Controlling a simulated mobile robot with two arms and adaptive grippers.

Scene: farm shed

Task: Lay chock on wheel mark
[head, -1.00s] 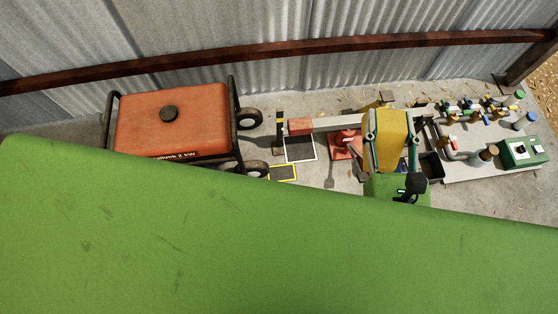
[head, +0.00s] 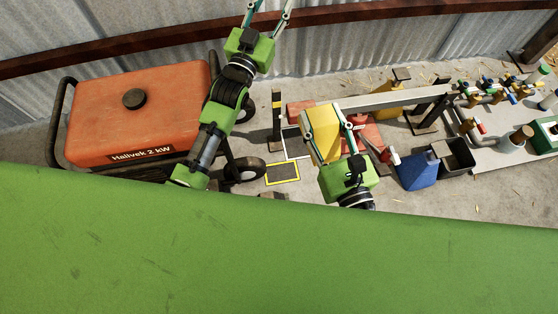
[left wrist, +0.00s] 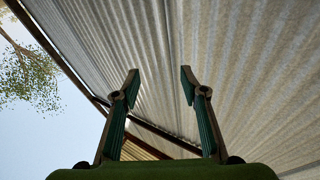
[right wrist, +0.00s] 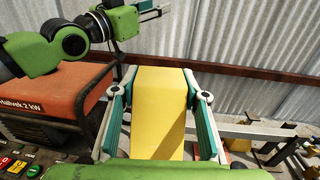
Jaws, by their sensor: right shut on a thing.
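My right gripper (head: 326,118) is shut on a yellow wedge-like chock (head: 321,143) and holds it up off the floor. The chock also fills the space between the fingers in the right wrist view (right wrist: 158,110). A yellow-edged dark mark (head: 283,173) lies on the floor beside the generator's near wheel (head: 244,170), left of the held chock. A white-edged mark (head: 290,153) lies behind it, partly hidden by the chock and gripper. My left gripper (left wrist: 157,80) is open and empty, raised before the corrugated wall.
The orange generator (head: 140,118) stands at the left. A striped post (head: 277,118) and a long pale beam (head: 392,97) stand behind the marks. A blue wedge (head: 416,170), a dark bin (head: 456,157) and a board with valves (head: 500,152) are at the right.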

